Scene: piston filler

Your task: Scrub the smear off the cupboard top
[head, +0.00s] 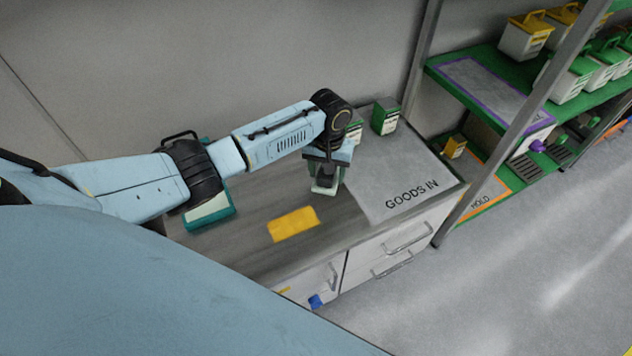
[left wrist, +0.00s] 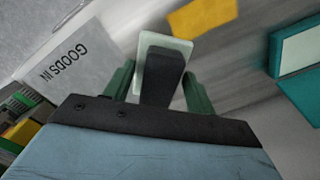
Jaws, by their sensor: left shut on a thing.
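The cupboard top (head: 255,255) is grey and streaked, with a white GOODS IN area at its right. My left gripper (head: 325,176) is over the middle of the top, near that area's left edge. It is shut on a scrubber (left wrist: 163,75) with a dark handle and a pale green-white base. The base is low, but I cannot tell whether it touches the surface. A flat yellow patch (head: 293,224) lies in front of the gripper and also shows in the left wrist view (left wrist: 203,17). I cannot clearly make out a separate smear. My right gripper is out of view.
A green-and-white box (head: 385,116) stands at the back of the GOODS IN area (head: 375,190). A shelf rack (head: 480,130) with lidded containers is at right, its post beside the cupboard.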

